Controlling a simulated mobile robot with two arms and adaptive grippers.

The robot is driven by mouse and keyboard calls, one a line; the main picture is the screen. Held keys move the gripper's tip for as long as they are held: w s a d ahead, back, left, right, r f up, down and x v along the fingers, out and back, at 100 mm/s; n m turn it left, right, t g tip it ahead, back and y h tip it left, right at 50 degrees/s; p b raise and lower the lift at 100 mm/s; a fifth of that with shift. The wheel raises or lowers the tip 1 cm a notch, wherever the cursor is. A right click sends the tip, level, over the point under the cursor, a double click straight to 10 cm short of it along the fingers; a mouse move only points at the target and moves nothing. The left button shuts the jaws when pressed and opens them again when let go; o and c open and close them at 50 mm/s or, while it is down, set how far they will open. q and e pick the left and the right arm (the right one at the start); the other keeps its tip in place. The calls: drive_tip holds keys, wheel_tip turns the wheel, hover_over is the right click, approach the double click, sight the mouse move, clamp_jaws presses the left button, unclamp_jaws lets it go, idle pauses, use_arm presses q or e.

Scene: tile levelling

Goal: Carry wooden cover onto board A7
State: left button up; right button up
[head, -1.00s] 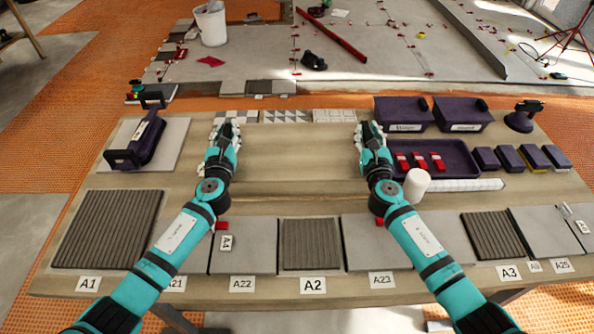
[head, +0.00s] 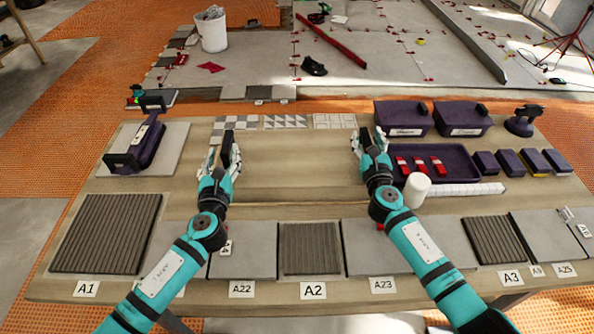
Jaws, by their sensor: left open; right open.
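A flat, pale wooden panel, which looks like the wooden cover (head: 290,160), lies in the middle of the bench between my two hands. Its edges blend with the bench top. My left gripper (head: 227,150) is open at the panel's left end. My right gripper (head: 368,142) is open at its right end, beside the purple tray. Nothing shows held in either gripper, and I cannot tell whether they touch the panel. I cannot read an A7 label on any board; my forearms hide part of the front row.
Patterned tiles (head: 286,122) lie behind the panel. A purple tray (head: 462,179) with red pieces and a white cylinder (head: 417,188) are close to my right arm. Grey and ribbed boards, such as A2 (head: 311,244), line the front edge. A purple tool (head: 147,143) stands at left.

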use_arm(q)
drive_tip(key=s, duration=0.4)
drive_tip(key=shift+s+d, duration=0.1)
drive_tip(key=shift+s, duration=0.2)
use_arm(e)
drive_tip(key=shift+s, duration=0.25)
drive_tip(key=s, duration=1.1)
drive_tip(key=shift+s+d, duration=0.25)
use_arm(q)
drive_tip(key=shift+s, duration=0.1)
use_arm(e)
drive_tip(key=shift+f, duration=0.1)
